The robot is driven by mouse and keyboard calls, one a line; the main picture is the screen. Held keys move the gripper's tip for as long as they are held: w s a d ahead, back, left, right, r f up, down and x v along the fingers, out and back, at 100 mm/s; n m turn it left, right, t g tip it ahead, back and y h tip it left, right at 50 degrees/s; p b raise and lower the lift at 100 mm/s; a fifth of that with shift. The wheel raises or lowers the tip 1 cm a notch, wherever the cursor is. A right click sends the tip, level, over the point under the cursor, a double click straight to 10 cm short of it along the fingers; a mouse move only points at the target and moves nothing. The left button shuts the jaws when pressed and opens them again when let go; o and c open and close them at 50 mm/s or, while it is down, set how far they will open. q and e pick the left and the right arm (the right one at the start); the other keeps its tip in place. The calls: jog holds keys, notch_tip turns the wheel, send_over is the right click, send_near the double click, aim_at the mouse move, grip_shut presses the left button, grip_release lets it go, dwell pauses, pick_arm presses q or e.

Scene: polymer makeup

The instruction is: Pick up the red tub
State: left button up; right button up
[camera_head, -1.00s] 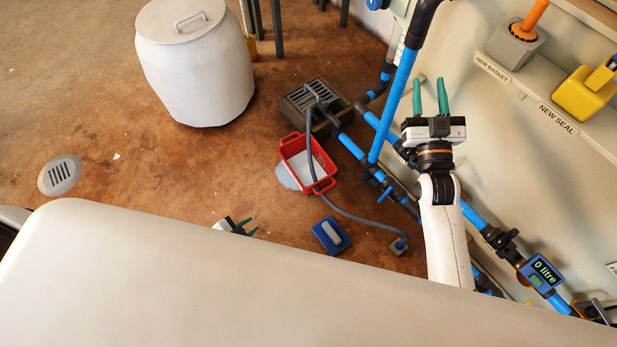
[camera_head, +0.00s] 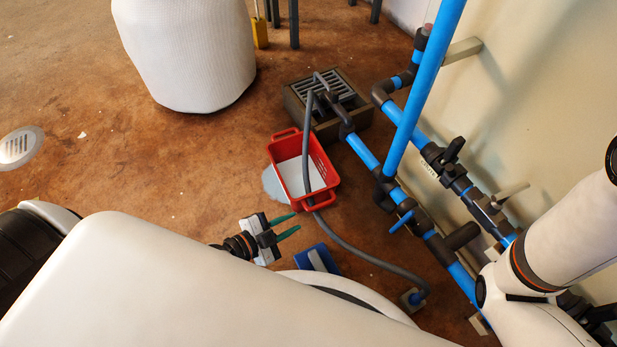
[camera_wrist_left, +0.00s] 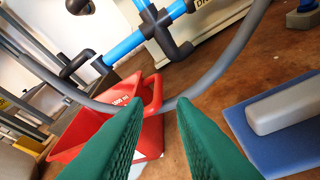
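The red tub (camera_head: 323,166) sits on the brown floor in the middle of the head view, with pale contents and a grey hose (camera_head: 306,150) running over it. In the left wrist view the tub (camera_wrist_left: 82,132) is ahead of the fingers, its raised handle (camera_wrist_left: 154,92) just beyond and between them; the left finger hides part of it. My left gripper (camera_head: 298,222) is open and empty, its green fingers pointing at the tub's near end, a small gap apart from it in the head view. My right gripper is out of view; only its arm shows at the right.
A blue tool with a grey handle (camera_head: 318,260) lies on the floor near the tub. A grated drain box (camera_head: 335,125) stands behind it. Blue pipes (camera_head: 410,120) run along the wall at the right. A white bin (camera_head: 190,55) stands at the back left. A pale puddle (camera_head: 271,186) lies beside the tub.

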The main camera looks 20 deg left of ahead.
aim_at(318, 207)
pick_arm(q)
jog(key=b+x, duration=0.4)
jog(key=x, duration=0.7)
jog(key=shift+a, duration=0.2)
jog(key=shift+w+d+f+b, duration=0.25)
jog(key=shift+w+b, duration=0.05)
jog(key=shift+w, duration=0.2)
grip_shut()
